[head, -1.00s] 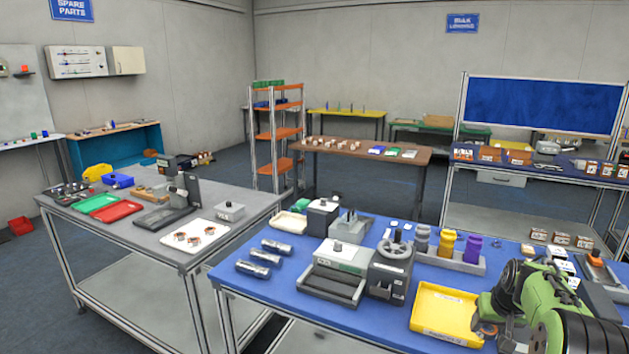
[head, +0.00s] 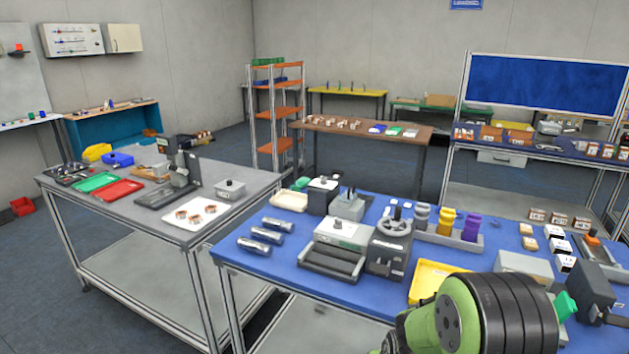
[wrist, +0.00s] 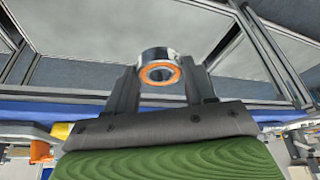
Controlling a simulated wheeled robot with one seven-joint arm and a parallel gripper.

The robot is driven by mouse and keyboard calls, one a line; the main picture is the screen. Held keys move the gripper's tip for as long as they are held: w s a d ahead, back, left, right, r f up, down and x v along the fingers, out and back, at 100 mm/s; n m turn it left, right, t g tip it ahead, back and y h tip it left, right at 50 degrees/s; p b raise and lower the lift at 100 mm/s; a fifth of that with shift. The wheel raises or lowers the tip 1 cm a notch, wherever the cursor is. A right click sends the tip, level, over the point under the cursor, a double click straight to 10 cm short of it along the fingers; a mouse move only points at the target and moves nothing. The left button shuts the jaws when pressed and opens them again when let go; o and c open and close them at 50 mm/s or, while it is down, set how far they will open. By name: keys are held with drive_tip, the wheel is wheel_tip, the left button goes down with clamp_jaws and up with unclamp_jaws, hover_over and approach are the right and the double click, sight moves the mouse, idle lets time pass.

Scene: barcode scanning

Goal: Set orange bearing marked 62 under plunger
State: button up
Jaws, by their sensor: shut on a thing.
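In the wrist view, my gripper (wrist: 161,84) is shut on a metal bearing with an orange ring face (wrist: 158,72). The bearing sits between the two dark fingers. I cannot read any mark on it. A dark upright press (head: 183,172) stands on the grey table at left in the head view; its plunger is too small to make out. In the head view my green and black arm fills the lower right, and my fingers and the bearing are not visible there. The bearing is apart from the press.
The blue table (head: 290,268) holds metal cylinders, machines and a yellow tray (head: 422,285), partly covered by my arm.

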wheel_tip(320, 180, down, 9)
drive_tip(key=s, duration=0.2)
drive_tip(key=shift+a+r, duration=0.15)
drive_tip(key=shift+r, duration=0.05)
